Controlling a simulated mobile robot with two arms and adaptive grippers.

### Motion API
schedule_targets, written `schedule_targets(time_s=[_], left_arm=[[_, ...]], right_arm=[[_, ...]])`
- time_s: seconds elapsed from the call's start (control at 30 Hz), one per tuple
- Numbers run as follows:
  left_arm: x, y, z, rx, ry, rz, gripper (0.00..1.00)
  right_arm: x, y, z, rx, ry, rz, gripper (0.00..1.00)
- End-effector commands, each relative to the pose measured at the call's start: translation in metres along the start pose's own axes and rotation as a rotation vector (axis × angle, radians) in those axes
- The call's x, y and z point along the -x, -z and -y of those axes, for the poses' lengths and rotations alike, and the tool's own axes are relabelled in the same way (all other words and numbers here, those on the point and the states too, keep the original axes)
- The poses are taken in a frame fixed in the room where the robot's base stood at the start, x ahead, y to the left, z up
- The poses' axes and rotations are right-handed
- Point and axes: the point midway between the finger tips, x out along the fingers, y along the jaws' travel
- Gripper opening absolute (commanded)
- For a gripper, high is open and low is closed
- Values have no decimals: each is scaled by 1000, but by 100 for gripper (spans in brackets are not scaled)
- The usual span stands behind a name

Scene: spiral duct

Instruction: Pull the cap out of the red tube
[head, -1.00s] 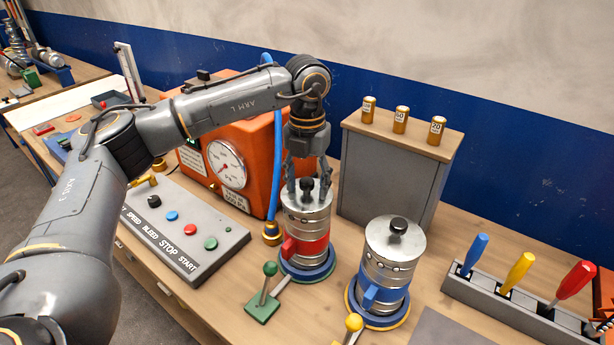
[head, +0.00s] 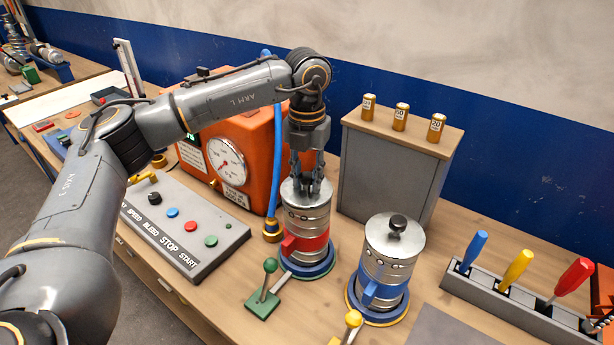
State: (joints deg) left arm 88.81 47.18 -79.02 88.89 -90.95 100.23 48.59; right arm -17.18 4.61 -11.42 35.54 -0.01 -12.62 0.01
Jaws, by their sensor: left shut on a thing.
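The red tube (head: 307,241) is a silver ribbed cylinder with a red band, upright on a blue round base. Its silver cap (head: 293,190) sits in the top of the tube. My left gripper (head: 307,190) points straight down over the cap, its fingers shut on the black knob, which they mostly hide. A like tube with a blue band (head: 377,282) stands to the right, with a black-knobbed cap on it. My right gripper is not in view.
A grey button panel (head: 190,235) and an orange gauge box (head: 250,150) lie left of the tube. A blue hose (head: 279,160) runs close behind it. A grey cabinet (head: 385,175) stands behind right. A green lever (head: 263,303) stands in front. A screwdriver rack (head: 510,305) is at right.

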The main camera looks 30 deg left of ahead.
Motion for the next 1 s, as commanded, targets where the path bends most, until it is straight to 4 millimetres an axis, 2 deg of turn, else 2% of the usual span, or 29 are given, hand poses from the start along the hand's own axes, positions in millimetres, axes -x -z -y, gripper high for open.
schedule_targets(time_s=[1.0], left_arm=[[44,0,0,-1,2,4,0]], right_arm=[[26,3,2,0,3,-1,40]])
